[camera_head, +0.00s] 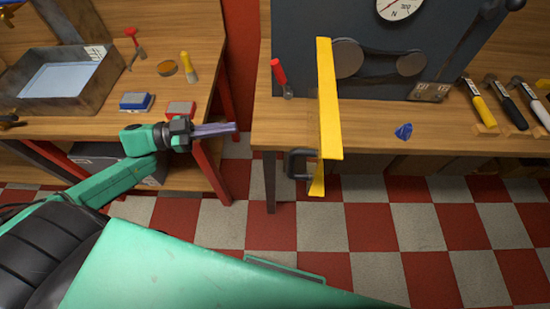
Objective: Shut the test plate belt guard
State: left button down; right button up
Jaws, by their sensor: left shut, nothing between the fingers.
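The belt guard (328,100) is a long yellow plate standing out from the dark test plate (300,55). It is swung open, leaving two grey pulleys (347,59) and their belt (382,53) uncovered. The guard reaches out past the bench's front edge. My left gripper (234,128) is shut and empty, pointing right. In the picture it is left of the guard, over the gap between the two benches, and apart from the guard. My right gripper is not in view.
A red-handled tool (279,76) stands left of the guard. A dark clamp (299,163) is at the bench's front edge. A blue object (403,131) and several hammers (482,107) lie to the right. The left bench holds a metal tray (60,78). Checkered floor is clear in front.

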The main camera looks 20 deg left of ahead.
pick_arm(q)
jog(key=s+r+m+g+h, duration=0.1)
jog(key=s+r+m+g, duration=0.3)
jog(key=s+g, duration=0.3)
jog(key=d+p, duration=0.3)
jog(key=d, duration=1.1)
jog(key=shift+d+f+p, duration=0.15)
jog(key=shift+f+p, duration=0.2)
jog(key=shift+p, duration=0.05)
jog(key=shift+n, duration=0.3)
